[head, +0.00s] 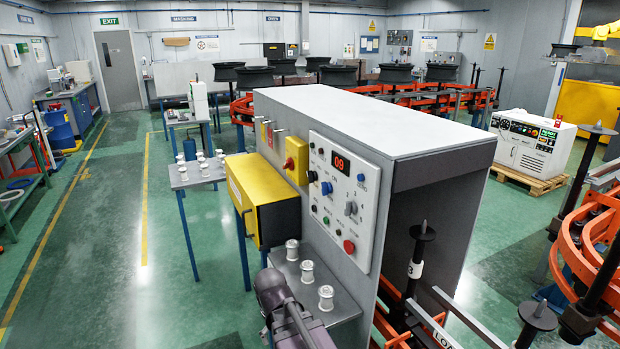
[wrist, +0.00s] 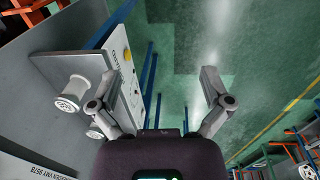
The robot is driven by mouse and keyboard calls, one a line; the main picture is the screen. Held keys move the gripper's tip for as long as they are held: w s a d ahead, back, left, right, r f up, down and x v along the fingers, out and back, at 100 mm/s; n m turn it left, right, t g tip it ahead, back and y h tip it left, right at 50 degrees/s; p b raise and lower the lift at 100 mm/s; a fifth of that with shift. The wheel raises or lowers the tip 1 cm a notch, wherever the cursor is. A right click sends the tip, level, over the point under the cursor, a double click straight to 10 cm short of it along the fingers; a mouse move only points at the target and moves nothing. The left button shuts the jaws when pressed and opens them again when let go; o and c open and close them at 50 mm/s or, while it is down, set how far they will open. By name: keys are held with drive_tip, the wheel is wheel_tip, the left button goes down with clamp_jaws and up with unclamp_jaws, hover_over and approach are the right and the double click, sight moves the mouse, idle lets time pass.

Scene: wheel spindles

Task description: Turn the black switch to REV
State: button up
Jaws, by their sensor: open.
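The white control panel (head: 345,197) is on the side of the grey cabinet in the head view. A small dark knob (head: 312,176), which looks black, sits at its left; its pointer and any REV lettering are too small to read. A blue knob (head: 326,188) is beside it, and a grey selector (head: 350,208) is further right. My gripper (wrist: 160,75) is open and empty in the wrist view, its fingers spread over the green floor. In the head view my arm is low in front of the cabinet, below the panel, and the fingers cannot be made out.
White spools (head: 307,271) stand on a grey shelf (head: 340,306) below the panel, close to my arm. A yellow box (head: 262,197) juts out left of the panel, with a red rotary switch (head: 289,164) on a yellow plate above. A red button (head: 349,246) is low on the panel.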

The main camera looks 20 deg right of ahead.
drive_tip(key=w+d+r+n+h+p, duration=0.1)
drive_tip(key=w+d+r+h, duration=0.15)
drive_tip(key=w, duration=0.35)
drive_tip(key=w+d+r+h+p, duration=0.1)
drive_tip(key=w+d+h, duration=0.15)
drive_tip(key=w, duration=0.25)
drive_tip(key=n+h+p, duration=0.3)
drive_tip(key=n+h, duration=0.1)
drive_tip(key=h, duration=0.8)
approach(309, 179)
drive_tip(key=a, duration=0.3)
drive_tip(key=shift+w+a+r+t, duration=0.15)
drive_tip(key=shift+w+a+t, duration=0.05)
drive_tip(key=shift+w+t, duration=0.1)
drive_tip(key=shift+d, duration=0.1)
drive_tip(key=d, duration=1.3)
drive_tip(key=shift+w+d, duration=0.25)
drive_tip(key=shift+d, duration=0.1)
drive_tip(key=shift+c, duration=0.2)
drive_tip(key=c, duration=1.1)
